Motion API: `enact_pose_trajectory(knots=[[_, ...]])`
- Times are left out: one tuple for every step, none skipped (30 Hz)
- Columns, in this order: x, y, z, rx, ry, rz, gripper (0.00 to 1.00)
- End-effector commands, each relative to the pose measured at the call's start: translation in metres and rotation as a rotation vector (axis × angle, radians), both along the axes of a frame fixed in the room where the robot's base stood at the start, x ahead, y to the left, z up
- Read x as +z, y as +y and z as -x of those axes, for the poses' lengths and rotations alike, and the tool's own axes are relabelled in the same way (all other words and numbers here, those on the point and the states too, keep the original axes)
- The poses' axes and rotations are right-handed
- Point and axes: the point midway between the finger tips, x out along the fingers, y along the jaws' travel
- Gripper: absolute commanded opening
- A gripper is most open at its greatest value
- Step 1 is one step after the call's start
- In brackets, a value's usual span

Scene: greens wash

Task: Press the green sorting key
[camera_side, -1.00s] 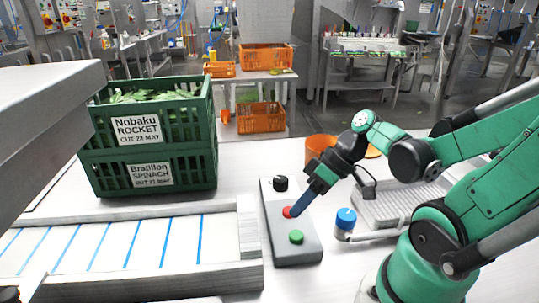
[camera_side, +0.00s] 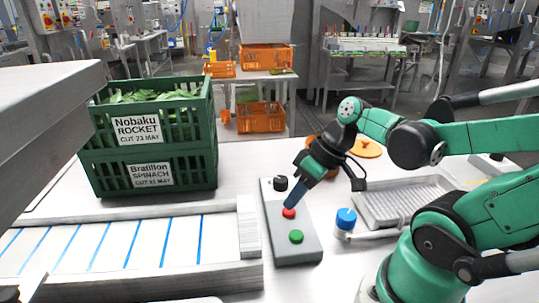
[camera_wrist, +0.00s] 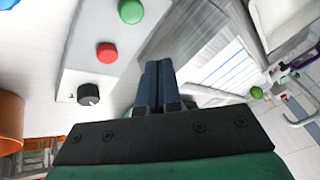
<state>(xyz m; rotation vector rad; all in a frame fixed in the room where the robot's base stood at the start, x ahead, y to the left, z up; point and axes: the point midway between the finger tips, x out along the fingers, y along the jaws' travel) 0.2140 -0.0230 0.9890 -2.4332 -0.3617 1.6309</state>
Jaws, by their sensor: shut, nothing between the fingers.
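The green key (camera_side: 296,236) is a round button at the near end of a grey control box (camera_side: 282,257). It also shows at the top of the wrist view (camera_wrist: 131,11). A red key (camera_side: 289,213) sits in the middle of the box, also clear in the wrist view (camera_wrist: 107,52). A black knob (camera_side: 280,183) is at the far end. My gripper (camera_side: 291,203) points down with blue fingers shut and empty. In the side view its tips appear just above the red key; in the wrist view (camera_wrist: 156,64) they lie beside the keys. Contact cannot be told.
A belt with blue stripes (camera_side: 120,246) lies left of the box. Stacked green crates (camera_side: 150,165) with leaves stand behind it. A blue-topped knob (camera_side: 345,218) and a grey ribbed tray (camera_side: 405,203) are right of the box. An orange container (camera_wrist: 10,122) shows in the wrist view.

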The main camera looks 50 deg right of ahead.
Motion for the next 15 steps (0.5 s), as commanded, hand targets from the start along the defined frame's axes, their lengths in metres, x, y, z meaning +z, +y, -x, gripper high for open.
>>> enact_pose_trajectory(knots=[[0.002, 0.005, -0.006, -0.012, -0.005, 0.062, 0.0], [0.004, 0.006, -0.01, -0.032, -0.017, 0.1, 0.0], [0.007, 0.007, -0.016, -0.054, -0.039, 0.146, 0.0], [0.01, 0.009, -0.02, -0.069, -0.061, 0.178, 0.0], [0.014, 0.011, -0.024, -0.081, -0.084, 0.202, 0.0], [0.019, 0.014, -0.029, -0.096, -0.118, 0.231, 0.0], [0.022, 0.016, -0.033, -0.103, -0.143, 0.247, 0.0], [0.026, 0.018, -0.035, -0.109, -0.166, 0.259, 0.0], [0.03, 0.021, -0.038, -0.116, -0.191, 0.269, 0.0], [0.032, 0.022, -0.04, -0.121, -0.205, 0.275, 0.0], [0.034, 0.023, -0.042, -0.124, -0.218, 0.279, 0.0], [0.035, 0.024, -0.043, -0.126, -0.227, 0.282, 0.0], [0.036, 0.024, -0.043, -0.128, -0.231, 0.284, 0.0], [0.036, 0.024, -0.043, -0.13, -0.233, 0.284, 0.0], [0.036, 0.024, -0.043, -0.131, -0.233, 0.284, 0.0]])
